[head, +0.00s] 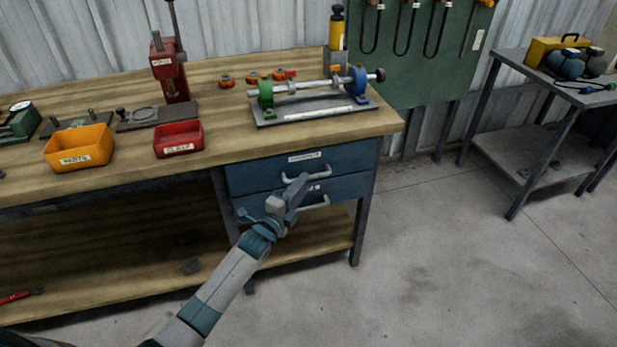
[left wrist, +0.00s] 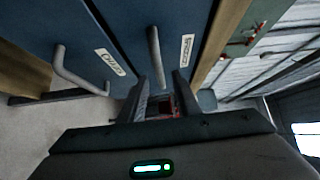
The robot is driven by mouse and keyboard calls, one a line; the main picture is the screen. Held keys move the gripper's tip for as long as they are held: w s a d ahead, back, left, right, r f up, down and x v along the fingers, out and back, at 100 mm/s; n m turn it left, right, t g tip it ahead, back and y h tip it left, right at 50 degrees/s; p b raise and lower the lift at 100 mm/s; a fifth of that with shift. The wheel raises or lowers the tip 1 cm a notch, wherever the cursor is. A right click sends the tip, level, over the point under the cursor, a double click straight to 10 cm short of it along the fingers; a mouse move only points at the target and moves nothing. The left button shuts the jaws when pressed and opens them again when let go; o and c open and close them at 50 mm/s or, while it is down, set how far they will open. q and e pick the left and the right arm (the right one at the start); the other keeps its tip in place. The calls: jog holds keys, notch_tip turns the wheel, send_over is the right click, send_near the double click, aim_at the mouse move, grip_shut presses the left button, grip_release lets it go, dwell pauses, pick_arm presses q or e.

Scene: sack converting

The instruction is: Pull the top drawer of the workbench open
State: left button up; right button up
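The workbench (head: 215,150) has two blue drawers under its right end. The top drawer (head: 345,158) looks closed, with a small white label above its grey bar handle (head: 322,177). My left gripper (head: 302,184) is at the left part of that handle. In the left wrist view the top drawer's handle (left wrist: 154,45) runs down between the two fingers of my left gripper (left wrist: 162,80). The fingers are open, with a gap beside the bar; contact cannot be made out. My right gripper is in neither view.
The lower drawer's handle (head: 318,203) is just below the gripper; it also shows in the left wrist view (left wrist: 70,72). A shaft fixture (head: 315,105) stands on the benchtop above the drawers. The concrete floor (head: 450,270) to the right is clear.

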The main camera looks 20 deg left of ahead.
pick_arm(q)
jog(key=shift+w+d, duration=0.25)
jog(key=shift+w, duration=0.9)
jog(key=shift+w+d, duration=0.2)
jog(key=shift+w, duration=0.95)
grip_shut()
